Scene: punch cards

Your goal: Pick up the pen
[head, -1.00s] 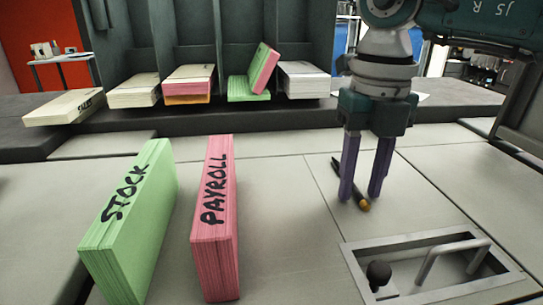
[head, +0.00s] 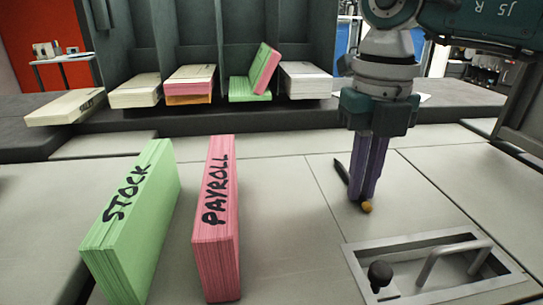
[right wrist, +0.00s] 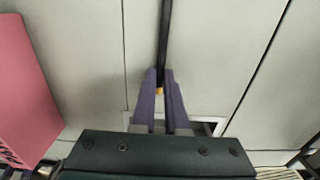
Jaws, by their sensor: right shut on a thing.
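The pen is a dark thin stick with an orange-yellow end. In the head view the pen (head: 341,172) lies on the pale worktop at the right of the middle, its yellow end toward the front. My right gripper (head: 362,198) points down over it, with its purple fingers closed around the pen near the yellow end. In the right wrist view the pen (right wrist: 165,35) runs away from between the fingertips of my right gripper (right wrist: 160,78). The fingers hide part of the pen. My left gripper is not in view.
A green STOCK card stack (head: 130,220) and a pink PAYROLL card stack (head: 216,225) stand to the left. A recessed metal panel with a handle (head: 450,250) and a black knob (head: 380,272) lies in front. Card stacks in a divided rack (head: 203,40) stand behind.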

